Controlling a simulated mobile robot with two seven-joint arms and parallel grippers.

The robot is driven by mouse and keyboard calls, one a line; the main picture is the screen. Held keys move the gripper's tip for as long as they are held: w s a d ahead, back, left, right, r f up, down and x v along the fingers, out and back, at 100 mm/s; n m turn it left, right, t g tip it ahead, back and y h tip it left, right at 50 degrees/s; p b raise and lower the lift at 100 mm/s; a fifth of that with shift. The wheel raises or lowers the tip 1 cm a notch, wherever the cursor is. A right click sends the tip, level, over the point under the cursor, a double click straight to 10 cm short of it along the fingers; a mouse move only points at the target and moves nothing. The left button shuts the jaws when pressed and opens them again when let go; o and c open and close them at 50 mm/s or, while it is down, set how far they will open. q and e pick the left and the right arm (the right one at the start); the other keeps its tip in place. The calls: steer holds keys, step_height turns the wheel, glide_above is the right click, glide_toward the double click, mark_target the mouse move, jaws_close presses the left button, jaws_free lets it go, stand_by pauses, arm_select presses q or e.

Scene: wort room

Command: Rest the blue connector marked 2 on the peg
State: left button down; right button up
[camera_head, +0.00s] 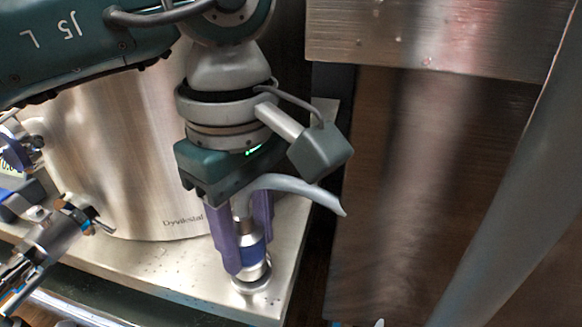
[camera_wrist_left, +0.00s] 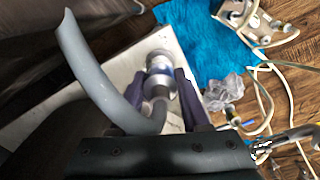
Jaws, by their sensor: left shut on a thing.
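My left gripper (camera_head: 245,245) points down over the front right corner of a metal ledge. Its purple fingers are shut on a silver connector with a blue band (camera_head: 252,256), which stands roughly upright. A grey hose (camera_head: 300,188) curves away from the connector's top to the right. In the left wrist view, the connector (camera_wrist_left: 159,72) sits between the fingers, with the hose (camera_wrist_left: 92,62) at the left. A round silver flange (camera_head: 252,285) shows at the connector's lower end, close to the ledge. I cannot make out a separate peg or read the mark 2. My right gripper is out of view.
A large steel kettle (camera_head: 125,150) stands on the ledge (camera_head: 200,272), close to the gripper's left. Metal valves and fittings (camera_head: 45,245) stick out at the left. A steel panel (camera_head: 430,180) fills the right. A blue cloth (camera_wrist_left: 205,45) and loose tubes show in the wrist view.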

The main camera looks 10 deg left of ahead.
arm_select(q)
steer(key=shift+f+b, duration=0.3)
steer(key=shift+f, duration=0.1)
steer(key=shift+c, duration=1.6)
jaws_free()
